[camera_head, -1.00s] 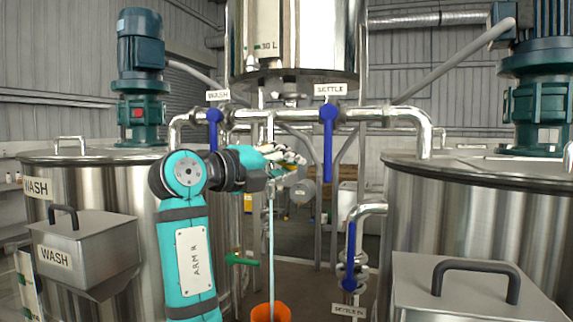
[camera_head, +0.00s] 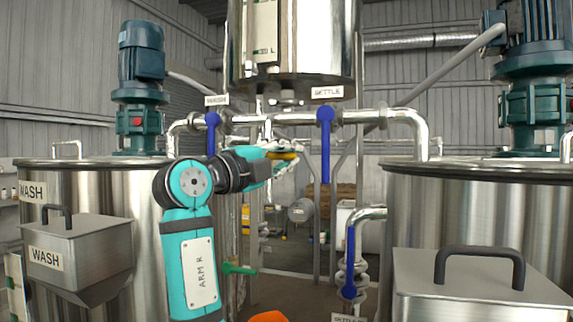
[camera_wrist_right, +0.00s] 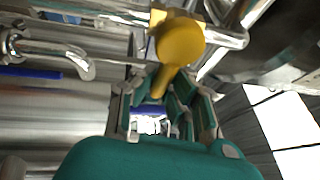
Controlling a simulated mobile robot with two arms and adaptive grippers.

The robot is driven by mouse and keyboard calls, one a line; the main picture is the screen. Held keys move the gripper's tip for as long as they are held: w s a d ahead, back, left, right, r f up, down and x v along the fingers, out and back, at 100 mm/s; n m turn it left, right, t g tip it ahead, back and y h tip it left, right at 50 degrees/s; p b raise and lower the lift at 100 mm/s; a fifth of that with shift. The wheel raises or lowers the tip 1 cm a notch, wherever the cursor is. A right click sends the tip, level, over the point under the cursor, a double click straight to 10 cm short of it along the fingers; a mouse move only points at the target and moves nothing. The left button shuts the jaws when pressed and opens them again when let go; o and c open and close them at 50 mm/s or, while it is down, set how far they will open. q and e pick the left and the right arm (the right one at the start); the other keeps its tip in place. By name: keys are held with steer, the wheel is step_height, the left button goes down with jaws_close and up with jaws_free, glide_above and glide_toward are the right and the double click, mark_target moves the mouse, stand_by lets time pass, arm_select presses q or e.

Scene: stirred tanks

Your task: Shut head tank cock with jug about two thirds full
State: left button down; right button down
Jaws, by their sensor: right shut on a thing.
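The steel head tank (camera_head: 320,45) hangs at the top middle of the head view. Below it, my right gripper (camera_head: 286,162) is shut on the yellow cock handle (camera_head: 283,155). In the right wrist view the yellow handle (camera_wrist_right: 180,42) has its round end beyond the fingers and its narrow part between them. The orange jug (camera_head: 268,316) shows only as a sliver of rim at the bottom edge, so its level is hidden. No stream shows above it. My left gripper is not in view.
Blue-handled cocks hang by the WASH sign (camera_head: 216,100) and SETTLE sign (camera_head: 327,92). A green handle (camera_head: 240,269) sticks out low beside my right arm. Large steel tanks stand left and right, with boxes (camera_head: 78,250) (camera_head: 475,285) in front.

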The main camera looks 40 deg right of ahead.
steer(key=c, duration=1.3)
jaws_free()
steer(key=shift+a, duration=0.1)
steer(key=shift+a, duration=0.1)
steer(key=v, duration=1.1)
steer(key=shift+a, duration=0.4)
